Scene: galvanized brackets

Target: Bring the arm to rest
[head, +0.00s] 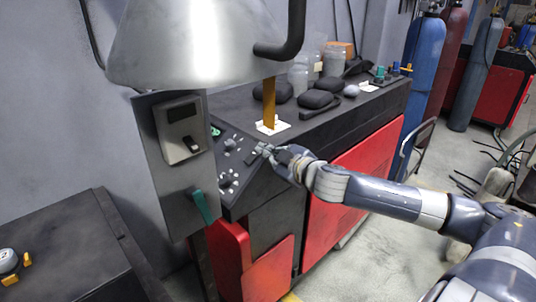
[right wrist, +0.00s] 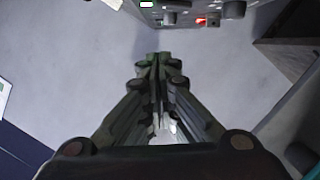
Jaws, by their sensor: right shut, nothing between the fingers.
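My right arm (head: 400,198) comes in from the right in the head view and reaches toward the sloped control panel (head: 232,152) of the dark machine. My right gripper (head: 266,152) is at the panel's right side, close to its surface; I cannot tell whether it touches. In the right wrist view the right gripper's fingers (right wrist: 160,62) are together with nothing between them. Knobs and a red light (right wrist: 201,21) on a panel show beyond the fingertips. My left gripper is not in view.
A grey post box with a green lever (head: 202,206) and a large metal hood (head: 200,45) stand close in front. An orange upright bar (head: 269,102) rises by the panel. Black items and jars (head: 298,78) sit on the bench top. Gas cylinders (head: 424,60) stand behind.

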